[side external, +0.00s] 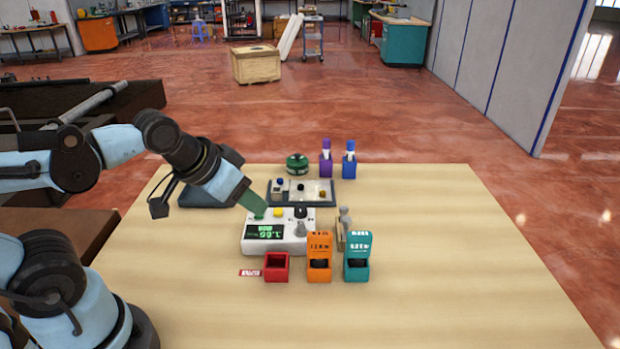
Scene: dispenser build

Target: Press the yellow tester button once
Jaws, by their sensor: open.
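The yellow button (277,212) is on the top of the white tester box (252,245), near its back edge. The tester has a dark display (265,232) with lit green digits. My gripper (258,211) reaches down from the left, and its green fingers are over the tester's back left corner, just left of the yellow button. The gripper is open and empty. The fingers overlap in this view, and I cannot tell whether they touch the tester. The yellow button is in plain view and looks clear of the fingers.
Dark knobs (301,212) stand right of the button. A red bin (276,267), an orange dispenser (319,262) and a teal dispenser (357,262) stand in front. A parts tray (328,201), a green round container (297,164) and two bottles (326,165) are behind. The table's right side is clear.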

